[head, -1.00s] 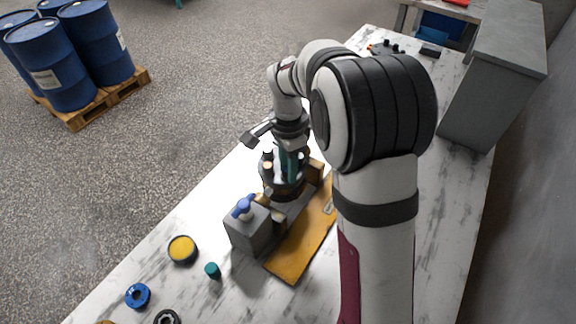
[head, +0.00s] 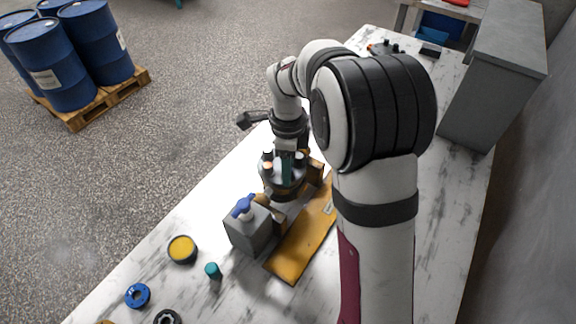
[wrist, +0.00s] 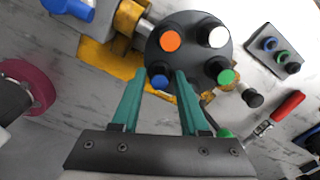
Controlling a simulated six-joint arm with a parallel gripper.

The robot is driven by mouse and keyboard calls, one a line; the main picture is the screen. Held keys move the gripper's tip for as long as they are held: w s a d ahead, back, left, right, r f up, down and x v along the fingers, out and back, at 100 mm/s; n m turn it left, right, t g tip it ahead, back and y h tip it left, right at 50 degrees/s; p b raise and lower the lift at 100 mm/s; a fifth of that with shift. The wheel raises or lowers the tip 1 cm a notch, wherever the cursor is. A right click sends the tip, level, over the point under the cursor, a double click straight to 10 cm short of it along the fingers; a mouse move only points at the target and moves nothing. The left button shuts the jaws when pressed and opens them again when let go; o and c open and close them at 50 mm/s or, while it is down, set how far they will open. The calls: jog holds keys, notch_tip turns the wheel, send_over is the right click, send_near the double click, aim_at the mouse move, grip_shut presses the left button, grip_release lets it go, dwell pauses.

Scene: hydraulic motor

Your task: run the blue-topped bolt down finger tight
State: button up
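The motor (wrist: 190,52) is a dark round body with bolts on its face, topped orange (wrist: 170,40), white (wrist: 218,37), green (wrist: 227,76) and blue. The blue-topped bolt (wrist: 160,79) is at the face's edge nearest my gripper. My gripper (wrist: 160,76) has its teal fingers apart, one on either side of the blue top, with what look like small gaps. In the head view my gripper (head: 287,170) points down over the motor (head: 283,187); the blue top cannot be made out there. How deep the bolt sits cannot be told.
A yellow-topped tin (head: 182,249), teal cylinder (head: 212,270) and blue ring (head: 138,295) lie in front. A red-handled tool (wrist: 287,106) lies right in the wrist view.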

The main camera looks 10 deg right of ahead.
jog(key=shift+r, duration=0.1)
dwell(0.4)
jog(key=shift+r, duration=2.15)
jog(key=n, duration=0.4)
jog(key=shift+f+n, duration=0.15)
jog(key=shift+n, duration=0.25)
jog(key=n, duration=0.6)
jog(key=shift+f+n, duration=0.25)
jog(key=shift+n, duration=0.05)
jog(key=shift+f, duration=0.95)
jog(key=shift+f, duration=1.1)
jog(key=shift+r, duration=0.2)
